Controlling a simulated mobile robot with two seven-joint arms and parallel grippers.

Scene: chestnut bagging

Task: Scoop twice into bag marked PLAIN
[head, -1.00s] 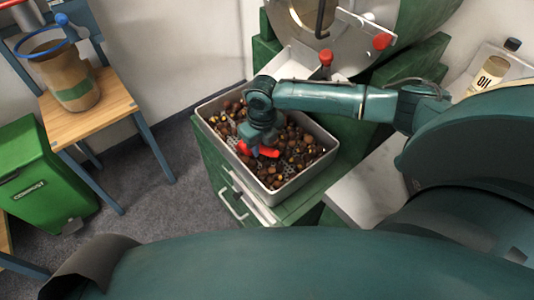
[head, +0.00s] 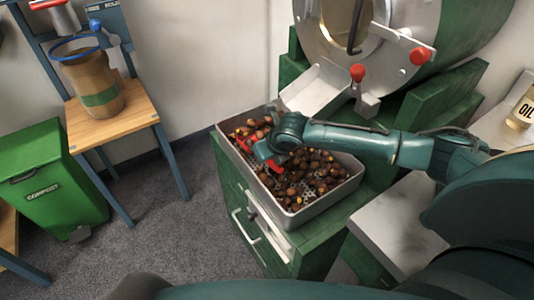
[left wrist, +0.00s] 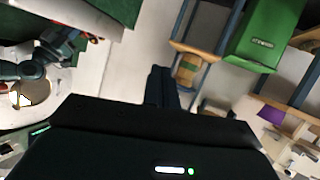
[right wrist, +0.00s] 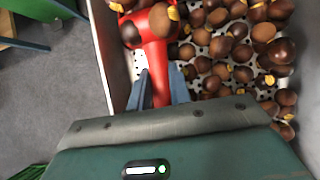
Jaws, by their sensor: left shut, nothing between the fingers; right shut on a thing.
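My right gripper (right wrist: 160,88) is shut on the handle of a red scoop (right wrist: 158,55). The scoop's head lies low among the chestnuts (right wrist: 225,50), by the tray wall; whether it is loaded is unclear. In the head view the scoop (head: 270,155) is at the left part of the metal tray (head: 316,210). A brown bag with a green band (head: 97,92) stands on a wooden-topped stand at left, with a blue ring at its mouth; no marking is readable. It also shows in the left wrist view (left wrist: 187,70). My left gripper (left wrist: 161,86) is shut and empty, away from the bag.
The tray sits on a green cabinet (head: 290,243) below a roaster drum (head: 450,30) with a chute (head: 315,88). A green compost bin (head: 55,185) stands left. An oil bottle (head: 522,110) is at right. Grey floor is clear between bin and cabinet.

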